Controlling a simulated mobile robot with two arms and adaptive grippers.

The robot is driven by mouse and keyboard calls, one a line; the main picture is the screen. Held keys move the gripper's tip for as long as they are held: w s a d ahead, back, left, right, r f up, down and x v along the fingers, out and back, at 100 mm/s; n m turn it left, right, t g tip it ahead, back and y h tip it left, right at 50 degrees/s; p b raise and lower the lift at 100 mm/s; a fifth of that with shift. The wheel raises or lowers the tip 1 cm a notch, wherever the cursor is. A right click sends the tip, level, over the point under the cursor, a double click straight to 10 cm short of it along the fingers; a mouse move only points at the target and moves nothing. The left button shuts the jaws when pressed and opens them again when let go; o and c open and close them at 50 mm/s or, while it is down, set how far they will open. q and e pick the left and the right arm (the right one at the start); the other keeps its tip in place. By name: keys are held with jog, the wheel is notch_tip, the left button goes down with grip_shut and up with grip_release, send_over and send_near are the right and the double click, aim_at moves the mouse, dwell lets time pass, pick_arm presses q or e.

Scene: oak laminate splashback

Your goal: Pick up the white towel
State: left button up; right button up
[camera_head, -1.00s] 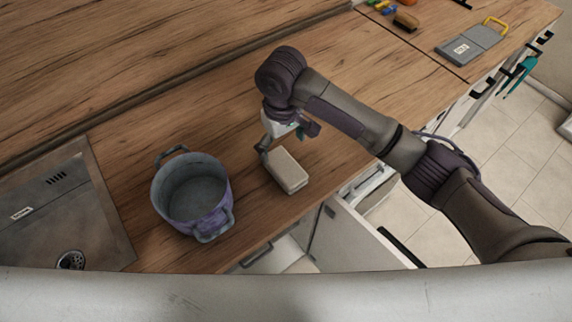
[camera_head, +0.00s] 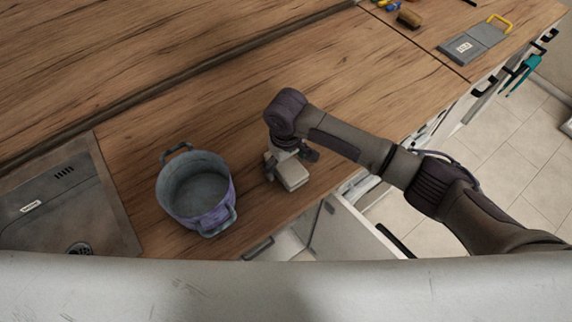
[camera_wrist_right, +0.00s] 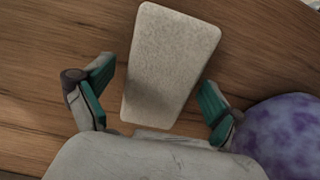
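The white towel (camera_head: 291,174) is a folded, off-white block lying on the wooden counter, right of the pot. In the right wrist view the towel (camera_wrist_right: 171,62) lies between and beyond the fingertips, its near end reaching between them. My right gripper (camera_head: 290,167) is over the towel and hides part of it in the head view. In the right wrist view my right gripper (camera_wrist_right: 152,92) is open, with teal finger pads on either side of the towel and gaps to both. My left gripper is not in view.
A purple-blue pot (camera_head: 197,192) stands close left of the towel; it also shows beside a finger in the right wrist view (camera_wrist_right: 283,138). A sink (camera_head: 65,205) is at the left. An open drawer or door (camera_head: 350,232) juts out below the counter edge.

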aim_at(287, 164)
jog(key=c, duration=1.2)
jog(key=shift+r, duration=0.1)
jog(key=shift+r+b, duration=0.3)
jog(key=shift+r, duration=0.3)
notch_tip(287, 164, up, 3)
jog(key=shift+s+d+f+b, duration=0.1)
jog(key=shift+d+b, duration=0.05)
jog(key=shift+b, duration=0.35)
jog(key=s+d+r, duration=0.4)
jog(key=s+d, duration=0.1)
jog(key=s+d+r+b, duration=0.1)
jog(key=s+d+r, duration=0.1)
jog(key=s+r, duration=0.1)
jog(key=shift+s+d, duration=0.25)
